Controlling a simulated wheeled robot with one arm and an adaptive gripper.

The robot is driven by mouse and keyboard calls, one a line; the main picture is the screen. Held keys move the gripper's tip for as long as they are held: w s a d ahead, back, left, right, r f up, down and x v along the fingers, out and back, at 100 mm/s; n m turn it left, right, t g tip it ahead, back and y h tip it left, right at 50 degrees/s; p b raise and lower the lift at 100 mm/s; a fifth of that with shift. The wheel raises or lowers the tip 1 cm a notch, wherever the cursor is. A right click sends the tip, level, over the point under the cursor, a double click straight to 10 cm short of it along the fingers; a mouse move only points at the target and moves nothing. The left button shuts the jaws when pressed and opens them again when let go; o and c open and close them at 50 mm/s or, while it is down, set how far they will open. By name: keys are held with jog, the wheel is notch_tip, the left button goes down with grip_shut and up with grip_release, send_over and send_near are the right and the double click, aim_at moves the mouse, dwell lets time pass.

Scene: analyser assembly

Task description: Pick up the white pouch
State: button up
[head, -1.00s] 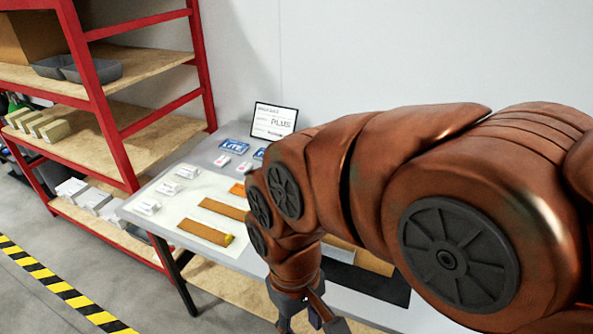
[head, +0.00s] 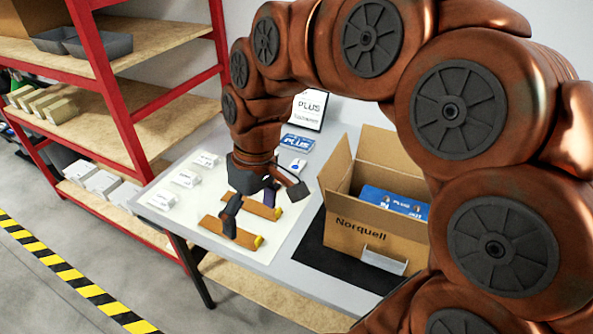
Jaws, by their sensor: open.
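Several small white packets lie in a row on the left of the table mat: a near one (head: 162,200), a middle one (head: 186,179) and a far one (head: 206,159). Another small white item (head: 298,167) lies right of my wrist, by a blue card. I cannot tell for sure which is the white pouch. My gripper (head: 248,215) points down, open and seemingly empty, over the orange-brown strips (head: 232,232), right of the white row. Its fingers hide parts of the strips; its height above them is unclear.
An open cardboard box (head: 350,235) holding blue packs (head: 395,203) stands on a black mat (head: 318,262) to the right. A PLUS sign (head: 309,109) and blue card (head: 297,143) stand behind. A red-framed shelf (head: 125,110) borders the table's left.

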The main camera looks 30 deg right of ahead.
jog(key=w+d+n+t+y+b, duration=0.1)
jog(key=w+d+b, duration=0.1)
jog(key=w, duration=0.8)
jog(key=n+t+b, duration=0.1)
jog(key=t+b, duration=0.2)
jog(key=b, duration=0.3)
send_near(297, 164)
jog(key=a, duration=0.2)
jog(key=shift+d+f+h, duration=0.3)
jog(key=shift+d+f, duration=0.1)
jog(key=shift+f, duration=0.55)
jog(key=shift+w+p+x, duration=0.15)
jog(key=shift+p+x, duration=0.25)
jog(key=shift+x, duration=1.3)
jog(key=shift+w+p+x, duration=0.15)
jog(key=shift+p+x, duration=0.25)
jog(key=shift+x, duration=1.3)
jog(key=shift+d, duration=0.15)
jog(key=shift+c, duration=0.3)
